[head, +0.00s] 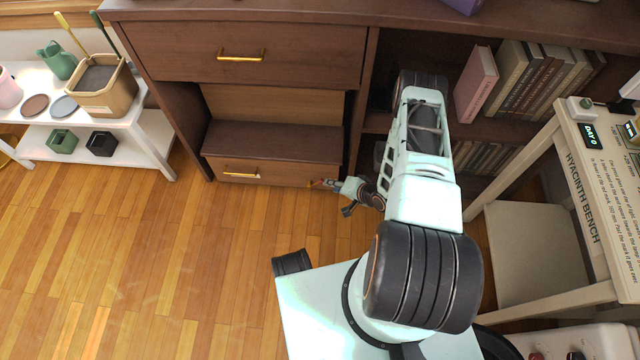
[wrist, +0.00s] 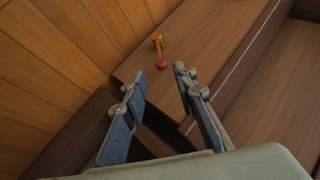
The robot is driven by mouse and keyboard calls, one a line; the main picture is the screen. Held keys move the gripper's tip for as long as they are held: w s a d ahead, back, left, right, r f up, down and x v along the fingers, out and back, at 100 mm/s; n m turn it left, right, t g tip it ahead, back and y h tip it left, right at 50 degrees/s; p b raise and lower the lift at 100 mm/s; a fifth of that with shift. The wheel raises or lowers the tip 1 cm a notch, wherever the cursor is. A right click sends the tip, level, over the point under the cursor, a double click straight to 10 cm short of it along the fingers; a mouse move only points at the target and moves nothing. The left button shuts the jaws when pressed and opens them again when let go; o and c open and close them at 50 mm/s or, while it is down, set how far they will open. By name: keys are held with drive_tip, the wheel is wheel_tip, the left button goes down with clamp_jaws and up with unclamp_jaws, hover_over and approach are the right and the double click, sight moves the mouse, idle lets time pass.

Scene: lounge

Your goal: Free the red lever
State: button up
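A small lever with a red ball end (wrist: 161,64) and an orange stem (wrist: 157,42) stands out from a brown wooden face in the wrist view. In the head view a tiny red spot (head: 318,183) shows by the right end of the low drawer front (head: 285,177), just left of my gripper (head: 336,187). In the wrist view my gripper (wrist: 162,82) is open and empty. Its two fingertips are apart, and the red ball lies just beyond the gap between them. I cannot tell whether anything touches the lever.
The brown cabinet (head: 170,60) has an upper drawer with a gold handle (head: 241,55). The low drawer's own gold handle (head: 241,174) is further left. Books (head: 475,85) stand on the right shelf. A bench (head: 570,160) is at right, a plant stand (head: 150,130) at left. The floor (head: 140,260) between is clear.

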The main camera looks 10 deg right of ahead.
sight(315, 184)
drive_tip(key=b+x, duration=0.4)
drive_tip(key=x, duration=0.6)
drive_tip(key=shift+a+f, duration=0.1)
drive_tip(key=shift+f, duration=0.05)
drive_tip(key=shift+c, duration=0.3)
clamp_jaws()
